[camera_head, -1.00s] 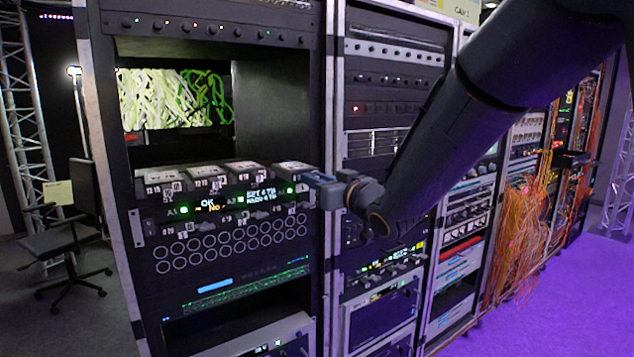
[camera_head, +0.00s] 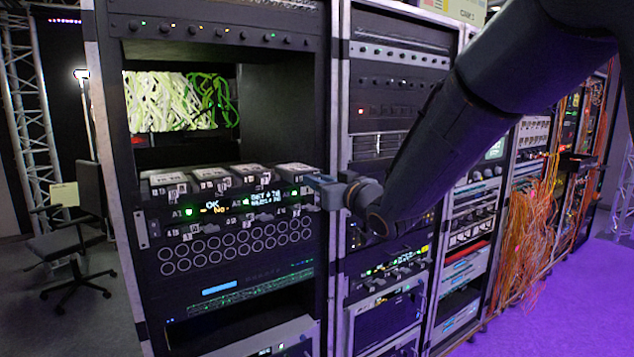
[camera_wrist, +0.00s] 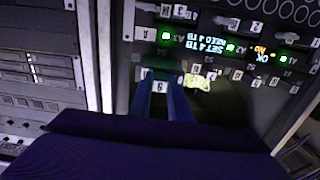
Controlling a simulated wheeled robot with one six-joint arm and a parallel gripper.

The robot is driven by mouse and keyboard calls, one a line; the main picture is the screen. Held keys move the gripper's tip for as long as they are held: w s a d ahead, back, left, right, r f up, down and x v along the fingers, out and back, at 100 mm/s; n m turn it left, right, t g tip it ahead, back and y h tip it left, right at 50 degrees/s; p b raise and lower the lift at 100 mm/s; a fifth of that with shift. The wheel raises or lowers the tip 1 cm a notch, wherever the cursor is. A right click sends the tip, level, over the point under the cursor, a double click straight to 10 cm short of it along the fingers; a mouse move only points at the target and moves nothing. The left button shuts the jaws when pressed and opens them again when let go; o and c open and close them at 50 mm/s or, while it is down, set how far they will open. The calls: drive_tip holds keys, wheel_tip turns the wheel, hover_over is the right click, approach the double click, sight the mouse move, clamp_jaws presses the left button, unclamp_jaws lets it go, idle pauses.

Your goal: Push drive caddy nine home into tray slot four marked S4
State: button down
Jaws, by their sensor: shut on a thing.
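My gripper (camera_head: 318,186) is at the right end of the drive tray (camera_head: 142,229) in the head view. In the wrist view my gripper's two blue fingers (camera_wrist: 160,84) are shut on a dark drive caddy (camera_wrist: 162,63) at the tray front. A white tag reading 9 (camera_wrist: 160,87) shows between the fingers. The caddy's body is hidden inside the tray or behind my fingers, and its depth in the slot is hard to tell. A green light (camera_wrist: 166,36) glows just beyond it.
Several other caddies with pale tops (camera_head: 168,179) sit in a row to the left. A display reading OK and NO (camera_head: 213,207) is on the tray front. The rack's metal post (camera_head: 338,250) stands close right of my gripper. Orange cables (camera_head: 525,235) hang farther right.

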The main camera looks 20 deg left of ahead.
drive_tip(key=shift+b+x, duration=0.7)
drive_tip(key=shift+x, duration=2.3)
drive_tip(key=shift+w+a+r, duration=0.1)
drive_tip(key=shift+w+a, duration=0.35)
drive_tip(key=shift+a, duration=0.05)
drive_tip(key=c, duration=1.6)
unclamp_jaws()
drive_tip(key=shift+o, duration=0.2)
drive_tip(key=shift+s+d+b, duration=0.2)
drive_tip(key=shift+d+b, duration=0.05)
drive_tip(key=shift+b, duration=0.1)
drive_tip(key=b+v, duration=0.2)
drive_tip(key=v, duration=0.5)
